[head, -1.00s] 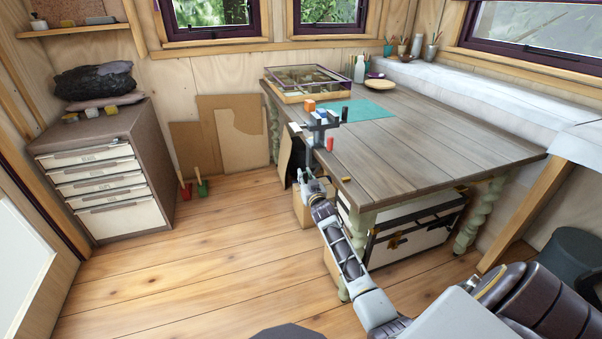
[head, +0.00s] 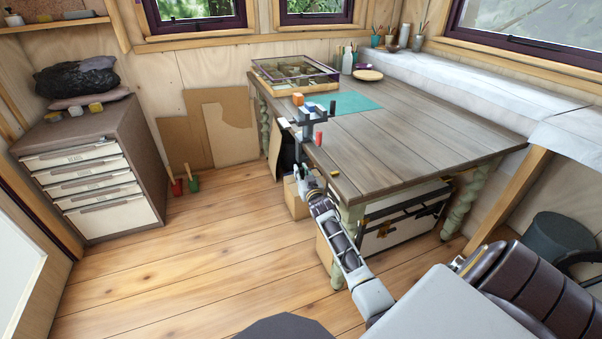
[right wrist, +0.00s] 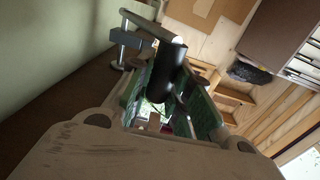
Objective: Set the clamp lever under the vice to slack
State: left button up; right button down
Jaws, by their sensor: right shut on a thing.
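The vice (head: 316,122) stands at the near left corner edge of the wooden table, with small coloured blocks around its top. My right gripper (head: 303,176) is just below it, at the table's edge. In the right wrist view, the green-padded fingers of my right gripper (right wrist: 172,102) are around a dark rounded bar, which seems to be the clamp lever (right wrist: 166,62). The gripper is shut on it. Grey metal clamp parts (right wrist: 130,40) show beside the bar. In the head view the lever is too small and covered to make out. My left gripper is out of view.
The table (head: 420,140) carries a glass-topped case (head: 295,70) and a green mat (head: 350,103). A white trunk (head: 405,225) and cardboard boxes stand beneath it. A drawer cabinet (head: 95,175) stands at the left. The floor between is mostly clear.

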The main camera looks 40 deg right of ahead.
jog(key=c, duration=1.3)
grip_release()
jog(key=shift+d, duration=0.2)
jog(key=shift+c, duration=0.2)
jog(key=shift+o, duration=0.2)
jog(key=shift+a, duration=0.1)
jog(key=shift+s+a, duration=0.1)
jog(key=shift+v, duration=1.8)
jog(key=v, duration=0.8)
